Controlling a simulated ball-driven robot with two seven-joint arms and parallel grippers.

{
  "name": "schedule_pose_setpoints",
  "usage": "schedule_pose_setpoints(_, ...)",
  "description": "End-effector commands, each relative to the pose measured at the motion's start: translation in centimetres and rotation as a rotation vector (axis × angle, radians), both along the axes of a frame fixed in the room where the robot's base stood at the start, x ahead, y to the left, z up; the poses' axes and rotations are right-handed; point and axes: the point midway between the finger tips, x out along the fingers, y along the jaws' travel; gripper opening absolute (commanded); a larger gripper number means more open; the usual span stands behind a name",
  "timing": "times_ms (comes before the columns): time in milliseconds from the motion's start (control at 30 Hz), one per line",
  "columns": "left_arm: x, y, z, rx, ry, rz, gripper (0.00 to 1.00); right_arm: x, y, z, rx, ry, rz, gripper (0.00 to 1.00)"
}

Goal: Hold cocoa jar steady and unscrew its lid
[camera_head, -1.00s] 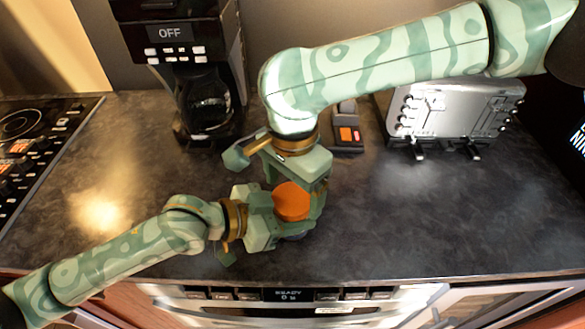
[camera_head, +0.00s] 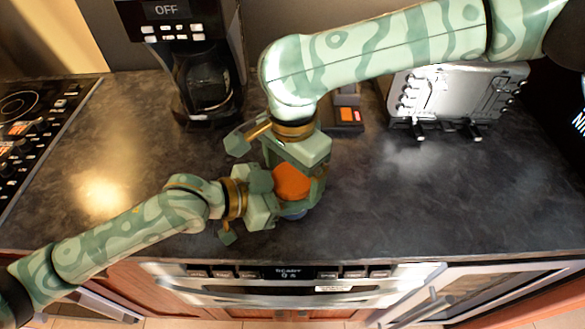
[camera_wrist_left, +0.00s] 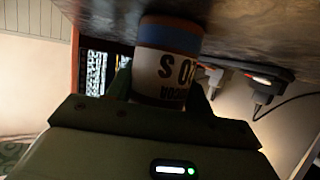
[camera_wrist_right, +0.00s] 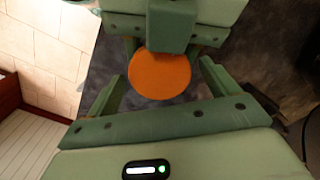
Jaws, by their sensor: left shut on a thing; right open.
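The cocoa jar has an orange round lid (camera_head: 291,182) and stands on the dark counter near its front edge. In the left wrist view its pale, printed body with a blue band (camera_wrist_left: 172,55) shows between the fingers. My left gripper (camera_wrist_left: 160,88) is shut on the jar body from the left side. My right gripper (camera_wrist_right: 165,82) is above the jar, pointing down, with its fingers open on either side of the lid (camera_wrist_right: 160,75). I cannot tell whether the fingers touch the lid. My right gripper partly hides the jar in the head view.
A coffee maker (camera_head: 203,75) stands behind to the left and a silver toaster (camera_head: 452,95) behind to the right. A small dark device with an orange panel (camera_head: 346,114) lies between them. A stove (camera_head: 30,120) is at far left. The right counter (camera_head: 440,200) is clear.

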Motion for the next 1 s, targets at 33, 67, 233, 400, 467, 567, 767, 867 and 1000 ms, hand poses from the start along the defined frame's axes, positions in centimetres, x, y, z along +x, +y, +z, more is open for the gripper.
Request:
schedule_pose_setpoints(33, 0.0, 0.0, 0.0, -0.001, 0.0, 0.0, 0.0, 0.0, 0.0, 0.0, 0.0, 0.0, 0.0, 0.87)
schedule_pose_setpoints(67, 0.0, 0.0, 0.0, -0.001, 0.0, 0.0, 0.0, 0.0, 0.0, 0.1, 0.001, -0.001, 0.0, 0.87)
schedule_pose_setpoints(233, 0.0, 0.0, 0.0, -0.001, 0.0, 0.0, 0.0, 0.1, 0.0, 2.3, 0.0, -0.004, 0.001, 0.87)
schedule_pose_setpoints(400, 0.0, 0.0, 0.0, -0.001, 0.0, 0.0, 0.0, 0.0, 0.0, 4.3, -0.001, -0.002, 0.001, 0.87)
schedule_pose_setpoints(467, 0.0, 0.0, 0.0, -0.001, 0.0, 0.0, 0.0, 0.0, 0.0, 4.5, -0.001, -0.001, 0.0, 0.87)
schedule_pose_setpoints(567, 0.0, 0.0, 0.0, -0.001, 0.0, 0.0, 0.0, 0.0, 0.0, 4.6, 0.0, 0.0, 0.0, 0.87)
schedule_pose_setpoints(767, 0.0, 0.0, 0.0, -0.001, 0.0, 0.0, 0.77, 0.0, 0.0, 4.5, 0.0, 0.0, 0.0, 0.87)
schedule_pose_setpoints(867, 0.0, 0.0, 0.0, -0.001, 0.0, 0.0, 0.77, 0.0, 0.0, 4.5, 0.0, 0.0, 0.0, 0.87)
schedule_pose_setpoints(1000, 0.0, 0.0, 0.0, 0.0, 0.0, 0.0, 0.77, 0.0, 0.0, 4.5, 0.0, 0.0, 0.0, 0.87)
